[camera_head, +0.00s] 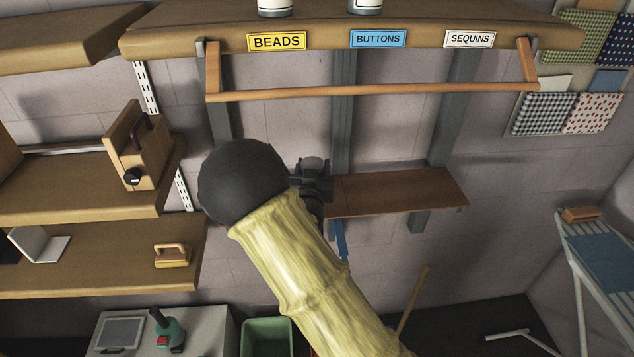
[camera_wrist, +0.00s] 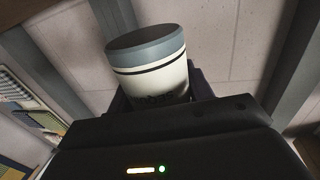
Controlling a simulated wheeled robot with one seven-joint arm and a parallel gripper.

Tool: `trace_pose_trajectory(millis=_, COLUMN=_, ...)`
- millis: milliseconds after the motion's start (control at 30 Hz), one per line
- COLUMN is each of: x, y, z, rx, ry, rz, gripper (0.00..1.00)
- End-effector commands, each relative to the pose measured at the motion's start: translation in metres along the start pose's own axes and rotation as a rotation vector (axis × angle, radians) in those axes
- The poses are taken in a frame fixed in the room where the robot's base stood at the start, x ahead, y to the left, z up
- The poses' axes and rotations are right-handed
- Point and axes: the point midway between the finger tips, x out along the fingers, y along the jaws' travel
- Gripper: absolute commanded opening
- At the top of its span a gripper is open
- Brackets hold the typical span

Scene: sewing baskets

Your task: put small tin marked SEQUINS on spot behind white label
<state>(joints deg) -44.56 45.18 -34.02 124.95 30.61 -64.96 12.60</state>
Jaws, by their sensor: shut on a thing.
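A small white tin (camera_wrist: 150,75) with a grey-blue lid and a dark band shows in the wrist view, held in my gripper. The white SEQUINS label (camera_head: 469,39) is on the upper shelf's (camera_head: 190,30) front edge, at the right. No tin shows behind it.
Two tins stand on the upper shelf, one (camera_head: 275,6) behind the yellow BEADS label (camera_head: 276,42), one (camera_head: 365,6) behind the blue BUTTONS label (camera_head: 378,39). A wooden rail (camera_head: 400,89) hangs across below the labels. The lower shelf (camera_head: 400,193) looks bare.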

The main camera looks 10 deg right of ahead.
Motion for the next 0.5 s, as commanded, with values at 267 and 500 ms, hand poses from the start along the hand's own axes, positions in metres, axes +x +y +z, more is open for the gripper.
trace_pose_trajectory(millis=267, x=0.001, y=0.003, z=0.013, rx=0.003, ry=0.003, rz=0.005, gripper=0.25)
trace_pose_trajectory(millis=500, x=0.001, y=0.001, z=0.015, rx=0.001, ry=0.002, rz=0.003, gripper=0.25)
